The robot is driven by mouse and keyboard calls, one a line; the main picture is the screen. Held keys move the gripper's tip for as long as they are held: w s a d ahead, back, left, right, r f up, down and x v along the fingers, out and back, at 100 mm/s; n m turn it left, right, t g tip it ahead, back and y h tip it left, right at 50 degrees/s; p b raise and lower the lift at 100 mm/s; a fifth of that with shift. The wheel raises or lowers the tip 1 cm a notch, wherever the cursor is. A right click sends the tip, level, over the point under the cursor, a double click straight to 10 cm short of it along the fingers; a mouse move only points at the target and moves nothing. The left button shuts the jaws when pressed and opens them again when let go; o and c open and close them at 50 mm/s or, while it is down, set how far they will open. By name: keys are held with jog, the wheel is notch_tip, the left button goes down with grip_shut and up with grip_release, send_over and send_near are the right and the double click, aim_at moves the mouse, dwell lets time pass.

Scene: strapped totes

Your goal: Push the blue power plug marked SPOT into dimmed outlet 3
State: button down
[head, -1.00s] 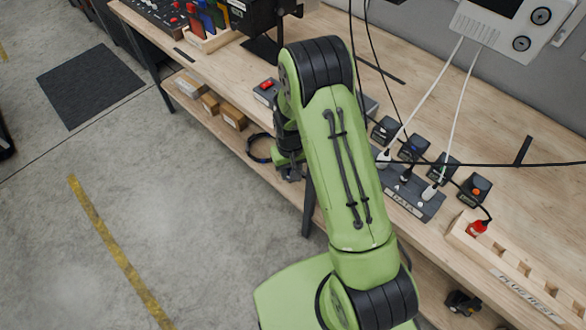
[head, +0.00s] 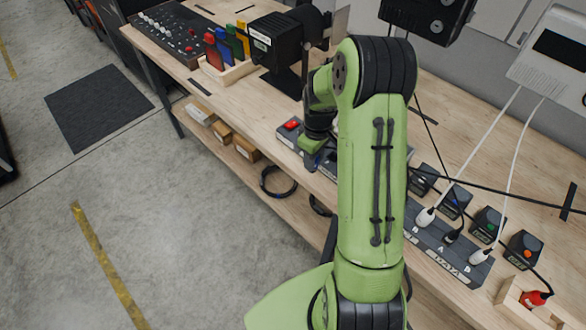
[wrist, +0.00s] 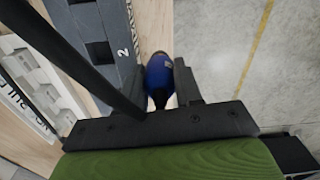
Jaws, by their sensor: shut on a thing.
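My gripper (wrist: 162,92) is shut on the blue plug (wrist: 159,76) in the wrist view. The plug's marking cannot be read. A dark grey outlet strip (wrist: 118,48) lies just left of the plug there, with dark sockets and the numeral 2 beside one. The plug appears beside the strip's edge, with the floor to its right. In the head view my gripper (head: 314,152) is small and partly hidden by my arm, at the bench's front edge near a strip with a red switch (head: 290,125). Outlet 3 cannot be made out.
A second strip (head: 425,250) with white and black plugs lies right of my arm, with several black adapters (head: 455,203) behind it. Cords cross above the bench. A wooden plug rest (head: 515,300) holds a red plug. A black device (head: 275,42) stands behind my gripper.

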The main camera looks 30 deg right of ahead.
jog(key=s+d+r+n+b, duration=0.2)
jog(key=s+d+r+n, duration=0.35)
jog(key=d, duration=0.55)
jog(key=shift+m, duration=0.35)
jog(key=shift+s+a+f+b, duration=0.1)
jog(key=shift+a+f+b, duration=0.05)
jog(key=shift+f+b, duration=0.85)
jog(key=shift+a+f+b, duration=0.15)
jog(key=shift+f+b, duration=0.8)
jog(key=shift+f, duration=0.05)
jog(key=shift+f+b, duration=1.1)
jog(key=shift+f, duration=0.55)
jog(key=c, duration=0.7)
grip_release()
jog(key=shift+o, duration=0.2)
jog(key=shift+r, duration=0.1)
notch_tip(320, 180, up, 16)
jog(key=p, duration=0.3)
jog(key=shift+p, duration=0.35)
jog(key=shift+f, duration=0.2)
